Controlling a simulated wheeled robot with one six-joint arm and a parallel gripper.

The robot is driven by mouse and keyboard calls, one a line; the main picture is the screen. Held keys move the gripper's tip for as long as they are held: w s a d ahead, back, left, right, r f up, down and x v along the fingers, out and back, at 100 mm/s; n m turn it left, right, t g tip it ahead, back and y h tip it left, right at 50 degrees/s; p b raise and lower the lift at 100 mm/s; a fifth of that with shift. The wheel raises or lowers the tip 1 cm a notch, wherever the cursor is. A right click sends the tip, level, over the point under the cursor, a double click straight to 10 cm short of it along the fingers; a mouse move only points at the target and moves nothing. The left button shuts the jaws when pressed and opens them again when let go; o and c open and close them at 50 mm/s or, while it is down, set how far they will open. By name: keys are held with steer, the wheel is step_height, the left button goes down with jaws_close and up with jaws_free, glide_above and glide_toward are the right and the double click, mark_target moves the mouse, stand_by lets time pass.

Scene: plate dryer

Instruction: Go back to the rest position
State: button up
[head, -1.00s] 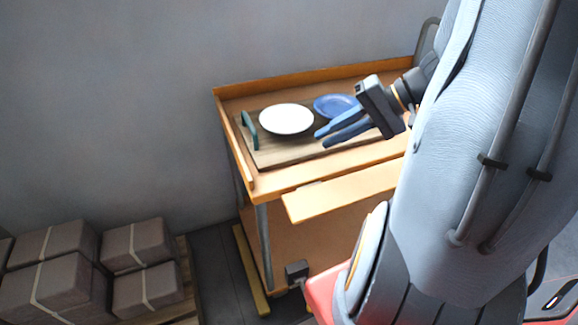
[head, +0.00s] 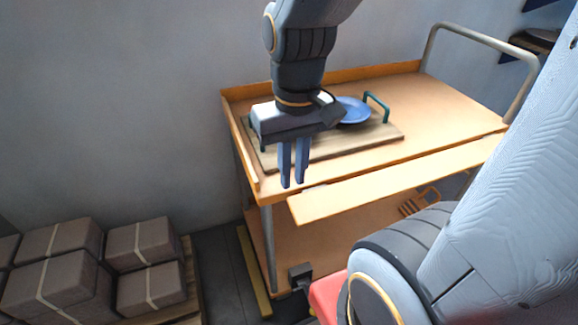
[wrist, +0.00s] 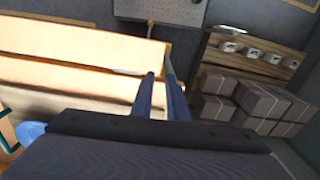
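My gripper (head: 293,186) points down above the front left part of the cart in the head view. Its two blue fingers are a little apart with nothing between them; the gap also shows in the wrist view (wrist: 158,75). The blue plate (head: 352,110) lies on the wooden tray board (head: 345,147) behind my gripper. Part of the blue plate shows at the lower left of the wrist view (wrist: 30,132). The white plate cannot be made out now; my gripper covers the left part of the board.
The wooden cart (head: 455,105) has a raised rim and a grey push handle (head: 490,40) at right. The board has a green handle (head: 378,104). Stacked grey-brown boxes (head: 140,245) stand on a pallet at lower left. Dark floor lies between boxes and cart.

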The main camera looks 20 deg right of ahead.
steer(key=r+p, duration=0.2)
steer(key=p, duration=0.1)
steer(key=r+p, duration=0.1)
steer(key=p, duration=0.3)
steer(key=s+r+p, duration=0.1)
steer(key=r+p, duration=0.1)
steer(key=p, duration=0.1)
steer(key=shift+s+d+r+p, duration=0.1)
steer(key=shift+d+r+p, duration=0.25)
steer(key=shift+d+p, duration=0.05)
steer(key=shift+c, duration=0.4)
